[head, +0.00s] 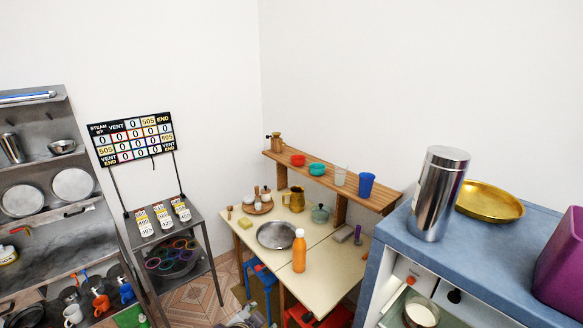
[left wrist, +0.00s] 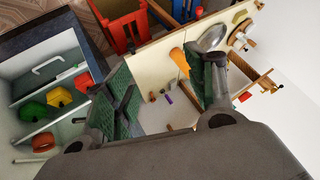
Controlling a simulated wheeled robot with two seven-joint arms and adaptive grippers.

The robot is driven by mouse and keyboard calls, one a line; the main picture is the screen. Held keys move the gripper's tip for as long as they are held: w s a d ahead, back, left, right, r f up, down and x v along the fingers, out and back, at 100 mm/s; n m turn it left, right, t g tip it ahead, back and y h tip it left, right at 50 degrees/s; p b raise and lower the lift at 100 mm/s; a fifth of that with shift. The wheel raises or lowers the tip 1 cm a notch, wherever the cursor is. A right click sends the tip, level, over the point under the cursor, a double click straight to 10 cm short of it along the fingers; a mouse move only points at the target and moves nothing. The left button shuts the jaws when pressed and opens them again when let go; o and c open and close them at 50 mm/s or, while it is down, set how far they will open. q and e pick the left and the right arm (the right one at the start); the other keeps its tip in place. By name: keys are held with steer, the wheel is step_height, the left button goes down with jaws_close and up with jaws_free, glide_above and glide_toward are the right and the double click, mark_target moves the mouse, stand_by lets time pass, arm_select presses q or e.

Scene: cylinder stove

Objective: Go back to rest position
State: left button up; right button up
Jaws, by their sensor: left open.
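My left gripper (left wrist: 160,72) fills the lower middle of the left wrist view. Its two dark fingers with green pads stand wide apart. Nothing is between them; the pale table top (left wrist: 150,112) shows through the gap, some distance beyond. In the head view a small grey shape at the bottom edge may be part of this gripper, but I cannot tell. My right gripper is in neither view.
A cream table (head: 262,240) holds a steel plate (head: 276,235) and an orange bottle (head: 299,251). A blue-topped cabinet (head: 480,255) on the right bears a steel cylinder (head: 438,195) and a gold plate (head: 489,201). Metal shelves (head: 45,170) stand left. A red stool (left wrist: 115,22) is near the table.

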arm_select(q)
steer(key=s+a+f+n+g+y, duration=0.1)
steer(key=s+a+f+n+g, duration=0.2)
steer(key=s+a, duration=0.4)
steer(key=s+a+f+n+g, duration=0.2)
steer(key=s+a+f+n, duration=0.15)
steer(key=s+a, duration=0.35)
step_height(320, 180, down, 35)
steer(key=s+g+b, duration=0.1)
steer(key=s+b, duration=0.1)
steer(key=s+a+f+b, duration=0.1)
steer(key=s+f, duration=0.9)
steer(key=s, duration=0.1)
steer(key=s+a+f+g+b, duration=0.1)
steer(key=s+a+f, duration=0.1)
steer(key=s+f, duration=0.9)
steer(key=shift+s+a, duration=0.2)
steer(key=shift+a, duration=0.05)
steer(key=shift+f, duration=0.1)
